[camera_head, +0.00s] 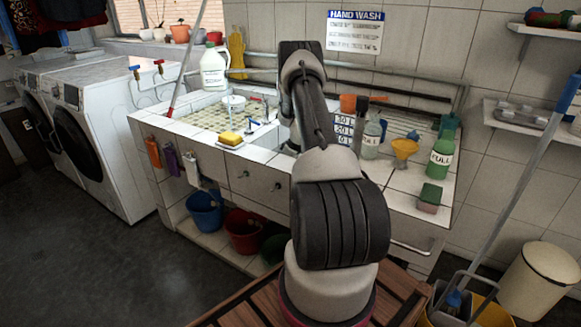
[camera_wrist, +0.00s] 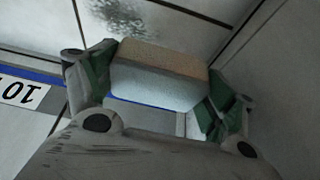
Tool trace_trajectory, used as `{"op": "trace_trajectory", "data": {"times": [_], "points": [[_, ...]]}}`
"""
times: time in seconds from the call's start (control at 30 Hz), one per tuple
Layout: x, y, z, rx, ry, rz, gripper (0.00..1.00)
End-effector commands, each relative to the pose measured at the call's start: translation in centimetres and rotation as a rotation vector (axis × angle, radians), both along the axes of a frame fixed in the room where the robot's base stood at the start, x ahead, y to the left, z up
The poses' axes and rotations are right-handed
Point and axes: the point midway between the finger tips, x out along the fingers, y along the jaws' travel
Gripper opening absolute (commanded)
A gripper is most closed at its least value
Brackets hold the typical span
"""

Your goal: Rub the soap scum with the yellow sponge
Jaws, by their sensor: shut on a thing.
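My gripper (camera_wrist: 162,82) is shut on a block-shaped sponge (camera_wrist: 158,84) in the wrist view. The sponge has a tan layer and a pale blue-white layer, with a green finger pad at each end. A grey speckled patch (camera_wrist: 122,14), which looks like the soap scum, marks a white tile beyond the sponge. The sponge appears apart from it. In the head view my arm hides the gripper and the held sponge. A yellow sponge (camera_head: 230,138) lies on a white dish at the sink's front edge.
A measure sign (camera_wrist: 22,92) is left of my gripper. In the head view, bottles and a yellow funnel (camera_head: 404,150) stand right of my arm. A green bottle (camera_head: 441,156) and a green-and-red sponge (camera_head: 430,197) are farther right. The sink basin (camera_head: 205,118) is left.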

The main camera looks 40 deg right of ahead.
Motion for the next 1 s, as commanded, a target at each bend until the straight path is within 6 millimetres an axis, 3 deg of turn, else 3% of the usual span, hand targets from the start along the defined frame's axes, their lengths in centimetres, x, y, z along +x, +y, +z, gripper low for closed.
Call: {"op": "trace_trajectory", "data": {"times": [0.3, 1.0], "points": [[0.9, 0.7, 2.2, -0.002, -0.002, 0.003, 0.62], [0.9, 0.7, 2.2, 0.0, -0.001, 0.002, 0.62]]}}
